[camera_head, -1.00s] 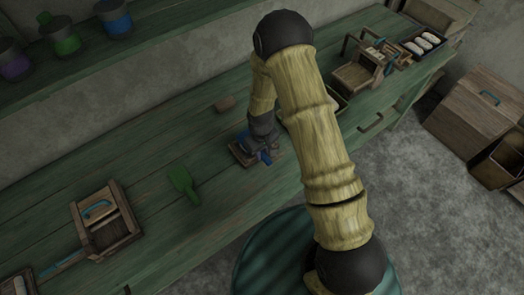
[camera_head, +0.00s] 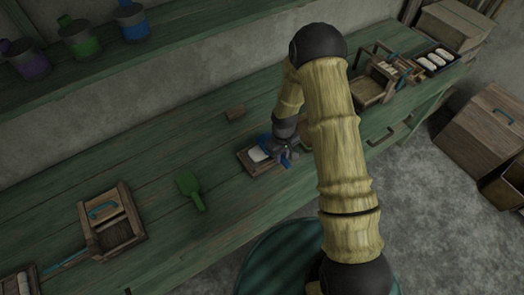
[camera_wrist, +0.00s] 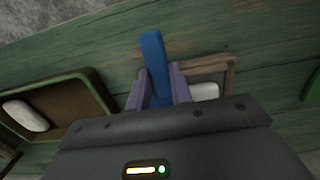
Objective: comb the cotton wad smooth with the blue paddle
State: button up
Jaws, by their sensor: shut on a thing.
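My gripper (camera_head: 288,152) is shut on the blue paddle (camera_head: 267,142) just above the right part of a small wooden tray (camera_head: 246,164). In the wrist view, the blue handle (camera_wrist: 153,58) stands up between my two purple fingers (camera_wrist: 157,85). Part of the wad (camera_wrist: 204,92) shows to the right, inside the wooden frame (camera_wrist: 231,72). I cannot tell whether the paddle touches the wad.
A wooden box with a blue handle (camera_head: 112,224) stands farther left. A wooden device (camera_head: 372,88) and a tray of white rolls (camera_head: 433,60) stand to the right.

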jog(key=shift+d, duration=0.15)
jog(key=shift+r+p, duration=2.35)
jog(key=shift+r, duration=1.15)
